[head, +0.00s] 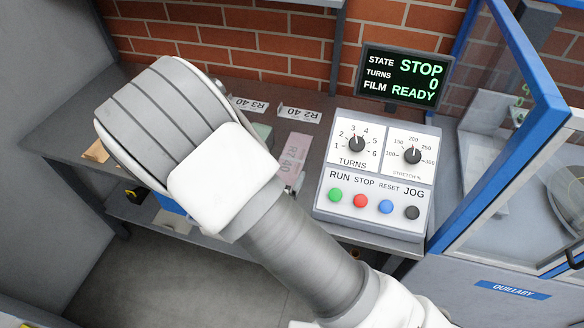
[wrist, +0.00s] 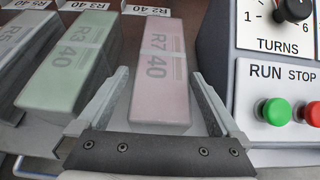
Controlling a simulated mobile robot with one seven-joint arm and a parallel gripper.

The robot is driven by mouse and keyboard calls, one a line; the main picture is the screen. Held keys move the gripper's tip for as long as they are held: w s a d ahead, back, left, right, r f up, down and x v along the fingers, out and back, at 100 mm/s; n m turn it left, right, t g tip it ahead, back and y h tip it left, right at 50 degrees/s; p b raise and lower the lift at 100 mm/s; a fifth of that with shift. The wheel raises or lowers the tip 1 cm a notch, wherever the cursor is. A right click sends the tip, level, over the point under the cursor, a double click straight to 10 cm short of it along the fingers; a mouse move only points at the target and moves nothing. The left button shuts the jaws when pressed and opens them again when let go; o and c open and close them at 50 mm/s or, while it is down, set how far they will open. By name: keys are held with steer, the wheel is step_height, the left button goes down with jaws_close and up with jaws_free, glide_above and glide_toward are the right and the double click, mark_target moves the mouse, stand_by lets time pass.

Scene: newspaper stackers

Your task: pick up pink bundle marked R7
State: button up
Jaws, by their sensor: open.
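The pink bundle marked R7 40 (wrist: 160,85) lies on the grey bench in the wrist view, its near end towards me. It also shows in the head view (head: 297,148), partly hidden behind my arm. My gripper (wrist: 158,88) is open, with one finger on each side of the near part of the pink bundle. I cannot tell whether the fingers touch it or how far above the bench they are. In the head view my arm hides the gripper.
A green bundle marked R3 40 (wrist: 75,70) lies close on the left, with a grey bundle marked R5 (wrist: 18,55) beyond it. The control box (head: 376,178) with dials and coloured buttons stands close on the right. A blue-framed clear guard (head: 520,130) is further right.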

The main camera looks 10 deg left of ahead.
mark_target(290, 165)
steer(key=x, duration=0.5)
steer(key=shift+w+d+f, duration=0.1)
steer(key=shift+d, duration=0.05)
jaws_close()
stand_by(0.4)
